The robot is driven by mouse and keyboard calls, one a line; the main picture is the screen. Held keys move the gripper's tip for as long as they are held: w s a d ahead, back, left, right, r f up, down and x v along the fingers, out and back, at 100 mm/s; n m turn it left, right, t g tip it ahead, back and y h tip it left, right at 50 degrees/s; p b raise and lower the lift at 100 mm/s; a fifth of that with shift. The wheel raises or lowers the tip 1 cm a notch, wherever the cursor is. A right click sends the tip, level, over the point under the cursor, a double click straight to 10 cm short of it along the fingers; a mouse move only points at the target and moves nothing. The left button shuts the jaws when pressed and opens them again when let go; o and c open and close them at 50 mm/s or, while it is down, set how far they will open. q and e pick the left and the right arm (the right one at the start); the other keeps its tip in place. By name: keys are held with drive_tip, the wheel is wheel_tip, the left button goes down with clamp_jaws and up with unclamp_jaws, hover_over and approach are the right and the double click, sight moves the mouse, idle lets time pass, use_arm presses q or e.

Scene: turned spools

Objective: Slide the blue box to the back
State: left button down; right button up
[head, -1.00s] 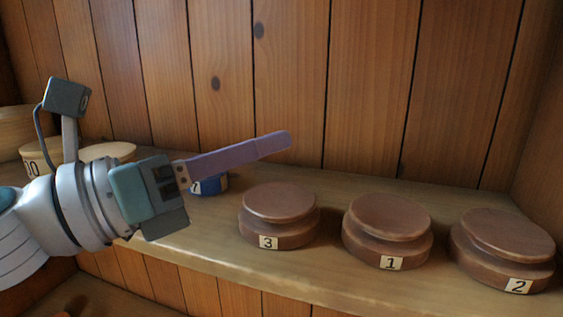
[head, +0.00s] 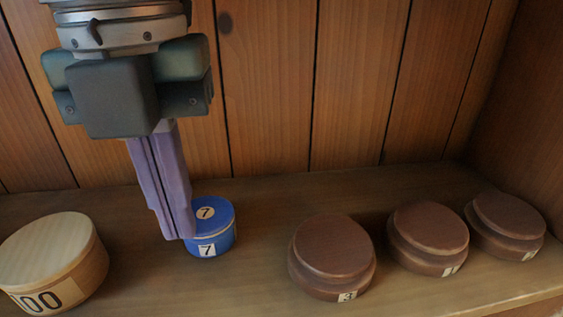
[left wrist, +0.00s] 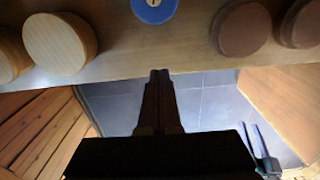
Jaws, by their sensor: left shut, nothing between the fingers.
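The blue box (head: 213,228) is a low round box with a 7 on its lid and side, standing upright on the wooden shelf. It also shows at the top edge of the left wrist view (left wrist: 155,10), partly cut off. My left gripper (head: 180,237) points down, its purple fingers shut and empty. In the head view the fingertips overlap the left side of the box and hide part of it. In the left wrist view the fingertips (left wrist: 160,74) appear apart from the box, below it in the picture.
A pale wooden round box (head: 55,262) marked 00 stands left of the blue box. Brown spools numbered 3 (head: 333,255), 1 (head: 428,238) and 2 (head: 506,225) stand to the right. Bare shelf lies behind the blue box, up to the plank wall (head: 265,110).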

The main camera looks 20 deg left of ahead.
sight(205, 300)
use_arm(q)
wheel_tip(205, 300, down, 10)
drive_tip(key=shift+w+f+b, duration=0.1)
drive_tip(key=shift+f+b, duration=0.15)
drive_tip(key=shift+b, duration=0.95)
drive_tip(key=shift+w+a+r, duration=0.1)
drive_tip(key=shift+w+a, duration=0.2)
drive_tip(key=shift+w, duration=0.3)
drive_tip(key=shift+w+a+r, duration=0.1)
drive_tip(key=shift+w+a, duration=0.2)
drive_tip(key=shift+w, duration=0.25)
drive_tip(key=shift+w+a, duration=0.3)
drive_tip(key=shift+w, duration=0.2)
